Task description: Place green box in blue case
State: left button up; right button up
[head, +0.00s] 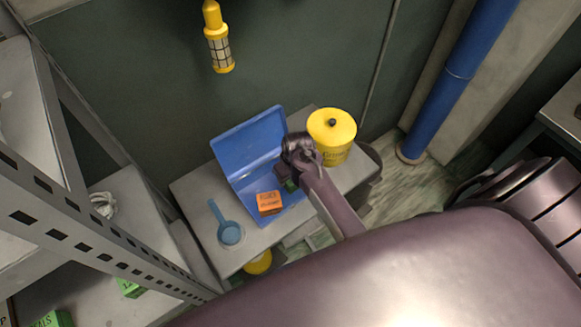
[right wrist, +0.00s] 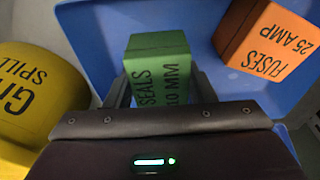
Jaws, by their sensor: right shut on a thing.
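The green box (right wrist: 158,75), lettered "SEALS 10 MM", is between the fingers of my right gripper (right wrist: 160,85), which is shut on it. In the head view only a small dark green part of the box (head: 291,185) shows below the gripper (head: 289,177). The blue case (head: 249,153) stands open on the grey table with its lid raised at the back. The gripper and green box are at the right part of the case. I cannot tell whether the box touches the case floor. My left gripper is not in view.
An orange "FUSES 25 AMP" box (head: 269,203) lies in the case, left of the green box. A yellow canister (head: 332,137) stands right of the case. A metal shelf (head: 75,215) stands at left.

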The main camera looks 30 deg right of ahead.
jog(key=shift+f, duration=0.15)
jog(key=o, duration=1)
jog(key=shift+c, duration=0.2)
notch_tip(320, 180, up, 12)
jog(key=s, duration=0.2)
jog(key=shift+d, duration=0.15)
